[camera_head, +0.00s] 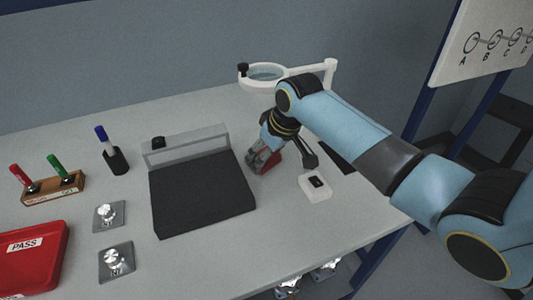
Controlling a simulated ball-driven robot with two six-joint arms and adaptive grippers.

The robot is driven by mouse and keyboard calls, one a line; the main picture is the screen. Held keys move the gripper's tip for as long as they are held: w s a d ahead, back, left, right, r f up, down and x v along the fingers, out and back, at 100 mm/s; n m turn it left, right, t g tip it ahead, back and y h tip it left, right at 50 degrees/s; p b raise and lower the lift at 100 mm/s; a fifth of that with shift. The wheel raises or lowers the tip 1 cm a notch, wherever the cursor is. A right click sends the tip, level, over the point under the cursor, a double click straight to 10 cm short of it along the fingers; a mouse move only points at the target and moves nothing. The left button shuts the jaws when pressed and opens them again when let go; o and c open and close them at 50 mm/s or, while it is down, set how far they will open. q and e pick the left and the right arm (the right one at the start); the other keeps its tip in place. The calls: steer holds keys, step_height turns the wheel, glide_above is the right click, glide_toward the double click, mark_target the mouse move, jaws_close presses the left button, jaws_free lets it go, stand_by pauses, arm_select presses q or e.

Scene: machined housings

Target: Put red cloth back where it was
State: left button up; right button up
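The red cloth (271,163) shows as a small dark-red patch on the table, just right of the black pad. My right gripper (260,163) reaches down over it, with its fingertips at the cloth's left side. The fingers and wrist cover part of the cloth, so I cannot tell whether they are shut on it or only beside it. My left gripper is not in view.
A large black pad (203,197) lies left of the gripper, with a grey raised bar (187,145) behind it. A white magnifier ring (265,73) stands behind my arm. A white plate (315,187) lies at right. Machined housings (116,259), a pen rack (53,190) and a red PASS tray (30,262) fill the left.

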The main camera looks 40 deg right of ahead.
steer(key=o, duration=1.1)
steer(key=shift+f, duration=0.1)
steer(key=p+v, duration=0.1)
steer(key=v, duration=1.1)
